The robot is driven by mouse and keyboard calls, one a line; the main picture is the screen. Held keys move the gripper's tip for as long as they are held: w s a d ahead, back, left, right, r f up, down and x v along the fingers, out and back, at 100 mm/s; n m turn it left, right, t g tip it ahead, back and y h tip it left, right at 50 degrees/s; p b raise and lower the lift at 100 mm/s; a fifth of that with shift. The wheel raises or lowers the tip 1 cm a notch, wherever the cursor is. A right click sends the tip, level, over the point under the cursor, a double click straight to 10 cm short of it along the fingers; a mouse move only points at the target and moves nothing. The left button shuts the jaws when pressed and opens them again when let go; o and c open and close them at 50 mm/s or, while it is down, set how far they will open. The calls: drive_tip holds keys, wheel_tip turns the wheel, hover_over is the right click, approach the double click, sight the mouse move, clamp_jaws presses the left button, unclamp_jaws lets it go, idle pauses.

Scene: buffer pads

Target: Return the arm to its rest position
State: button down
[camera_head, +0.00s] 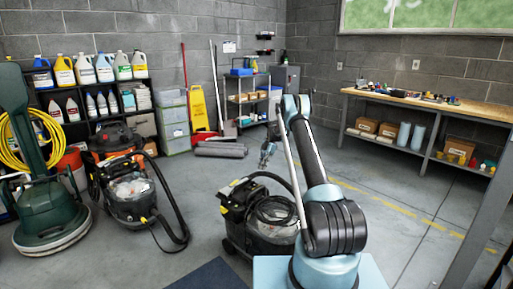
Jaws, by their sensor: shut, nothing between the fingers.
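My arm (315,160) rises from its light-blue base at the lower middle of the head view. It leans up and to the left, then bends at the top near the middle of the picture. My gripper (265,161) hangs below and left of that bend, small in the picture and pointing down. It is shut and empty, in front of open grey floor. The wrist links between the bend and the gripper are partly hidden behind the upper arm.
A black floor machine with a coiled hose (262,215) stands just left of my base. A workbench (430,104) lines the right wall. Floor between is clear.

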drive_tip(key=s+d+r+m, duration=0.2)
drive_tip(key=s+r+m, duration=0.2)
drive_tip(key=r, duration=0.9)
drive_tip(key=s+d+r+m+t+h, duration=0.1)
drive_tip(key=s+d+r+m+t, duration=0.2)
drive_tip(key=s+r, duration=0.8)
drive_tip(key=s+d+r+m+h, duration=0.1)
drive_tip(key=s+d+r+m, duration=0.35)
drive_tip(key=s+r, duration=0.75)
drive_tip(key=s+d+f+m+t, duration=0.1)
drive_tip(key=s+m, duration=0.3)
drive_tip(key=s, duration=0.8)
drive_tip(key=s+d+f+m+t, duration=0.15)
drive_tip(key=s+m, duration=0.25)
drive_tip(key=s, duration=0.8)
drive_tip(key=s+d+f+m+h, duration=0.1)
drive_tip(key=s+d+f+m, duration=0.2)
drive_tip(key=s+f, duration=0.9)
drive_tip(key=s+m, duration=0.3)
drive_tip(key=s, duration=0.1)
drive_tip(key=shift+s+f+h, duration=0.15)
drive_tip(key=shift+s+h, duration=0.05)
drive_tip(key=shift+h, duration=0.2)
drive_tip(key=shift+t, duration=0.25)
